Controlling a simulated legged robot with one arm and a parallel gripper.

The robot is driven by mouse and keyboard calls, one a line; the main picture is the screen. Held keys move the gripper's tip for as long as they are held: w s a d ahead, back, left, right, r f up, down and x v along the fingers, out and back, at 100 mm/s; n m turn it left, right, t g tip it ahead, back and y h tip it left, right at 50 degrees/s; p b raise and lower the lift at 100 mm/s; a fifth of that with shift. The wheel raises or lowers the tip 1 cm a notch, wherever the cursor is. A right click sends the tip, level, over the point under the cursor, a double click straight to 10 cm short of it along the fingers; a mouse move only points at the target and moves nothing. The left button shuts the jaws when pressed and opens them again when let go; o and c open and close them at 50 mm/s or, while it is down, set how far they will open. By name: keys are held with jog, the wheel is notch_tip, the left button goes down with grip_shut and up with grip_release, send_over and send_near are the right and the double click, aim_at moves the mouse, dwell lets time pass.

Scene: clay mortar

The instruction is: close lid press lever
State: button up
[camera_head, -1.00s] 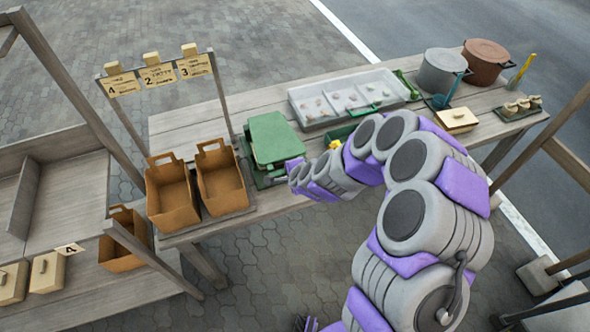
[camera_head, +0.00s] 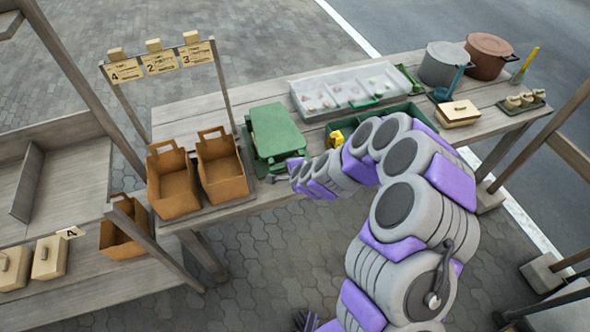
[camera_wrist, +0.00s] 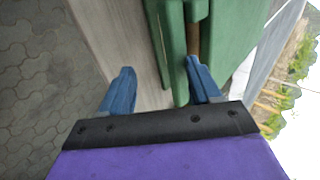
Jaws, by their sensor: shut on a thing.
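The green press (camera_head: 275,133) stands on the table just right of the paper bags, its flat green lid plate lying over its base. My gripper (camera_head: 285,176) is at the press's near right edge. In the wrist view, my gripper's blue fingers (camera_wrist: 160,72) stand on either side of a green bar of the press (camera_wrist: 174,50). A brown rod (camera_wrist: 193,38) shows beside the right finger. The jaws are shut on the press lever, though a gap shows beside the left finger. The exact contact is hard to see.
Brown paper bags (camera_head: 222,172) stand close left of the press. To the right are a green tray (camera_head: 408,110), a clear compartment box (camera_head: 312,108), a grey pot (camera_head: 440,68) and a brown pot (camera_head: 487,62). A sign frame (camera_head: 222,85) rises behind the bags.

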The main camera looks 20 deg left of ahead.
jog(key=shift+s+a+f, duration=0.1)
jog(key=shift+f, duration=0.45)
jog(key=shift+w+a+f, duration=0.35)
jog(key=shift+w+a, duration=0.1)
jog(key=shift+a, duration=0.4)
jog(key=shift+d+r, duration=0.45)
jog(key=shift+d, duration=0.25)
jog(key=shift+r, duration=0.1)
jog(key=shift+s+r+p, duration=0.2)
jog(key=shift+p, duration=0.2)
jog(key=p+v, duration=0.5)
jog(key=v, duration=0.4)
jog(key=shift+w+r+p, duration=0.15)
jog(key=shift+w+p, duration=0.2)
